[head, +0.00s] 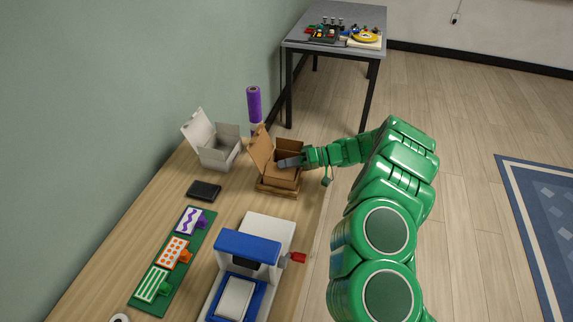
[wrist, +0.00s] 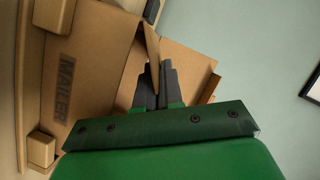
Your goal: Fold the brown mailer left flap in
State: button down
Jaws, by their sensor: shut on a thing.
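The brown mailer (head: 283,179) stands open near the table's right edge in the head view, its lid (head: 261,147) raised at the back left. The wrist view shows its cardboard wall (wrist: 82,75) printed "MAILER". My gripper (head: 284,162) reaches in from the right, over the box opening. In the wrist view its dark fingers (wrist: 156,80) are closed together on a thin cardboard flap (wrist: 152,40), seen nearly edge-on. I cannot tell for certain which side flap it is. The gripper and arm hide part of the box's right side.
A white open box (head: 219,152) stands left of the mailer, with a purple roll (head: 254,104) behind. A black flat item (head: 204,190), a green board with stamps (head: 208,224) and a blue-and-white press (head: 247,246) with a red handle occupy the front table.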

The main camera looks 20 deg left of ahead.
jog(key=c, duration=1.4)
grip_release()
jog(key=shift+o, duration=0.2)
jog(key=v, duration=0.7)
jog(key=shift+d, duration=0.4)
jog(key=shift+w+r, duration=0.1)
jog(key=shift+w, duration=0.05)
